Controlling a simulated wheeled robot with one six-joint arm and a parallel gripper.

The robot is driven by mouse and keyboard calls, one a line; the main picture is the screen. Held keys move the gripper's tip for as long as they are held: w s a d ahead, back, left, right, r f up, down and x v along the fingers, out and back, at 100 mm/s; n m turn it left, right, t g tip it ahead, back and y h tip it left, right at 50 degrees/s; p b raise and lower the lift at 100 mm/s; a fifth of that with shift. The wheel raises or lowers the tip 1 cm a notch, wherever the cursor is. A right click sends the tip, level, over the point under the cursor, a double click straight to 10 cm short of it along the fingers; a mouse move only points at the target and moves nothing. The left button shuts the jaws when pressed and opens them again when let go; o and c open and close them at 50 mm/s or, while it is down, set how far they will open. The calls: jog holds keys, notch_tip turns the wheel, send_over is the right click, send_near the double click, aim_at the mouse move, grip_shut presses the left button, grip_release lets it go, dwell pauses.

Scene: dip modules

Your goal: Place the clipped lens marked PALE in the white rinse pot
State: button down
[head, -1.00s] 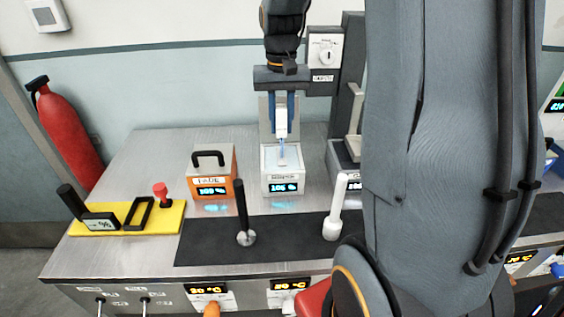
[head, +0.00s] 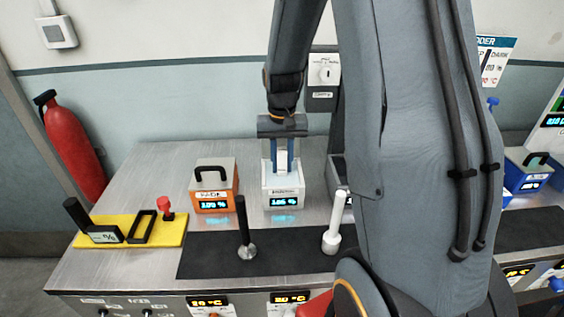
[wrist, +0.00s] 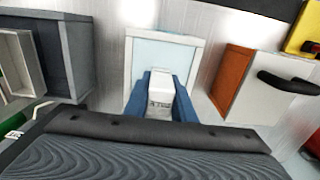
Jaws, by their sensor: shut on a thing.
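My gripper (head: 281,168) is shut on a white clip (head: 282,161), right over the white rinse pot (head: 284,198). The fingers are blue and point down close to the pot's top. In the wrist view the clip (wrist: 160,97) stands between the blue fingers, in front of the pot's pale blue open top (wrist: 163,58). The small print on the clip is too blurred to read. The lens below the clip is hidden from both views, so I cannot tell how deep it sits. The pot's front has a small label and a lit blue display.
An orange pot (head: 213,190) with a black handle stands left of the white pot. A yellow tray (head: 130,230) lies further left. A black stick (head: 243,225) and a white stick (head: 335,220) stand on the dark mat in front. A grey box (wrist: 62,55) flanks the white pot.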

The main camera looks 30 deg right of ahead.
jog(key=shift+f, duration=0.2)
jog(key=c, duration=1.5)
grip_release()
jog(key=shift+r, duration=0.1)
notch_tip(320, 180, up, 12)
jog(key=b, duration=0.3)
jog(key=shift+r, duration=0.15)
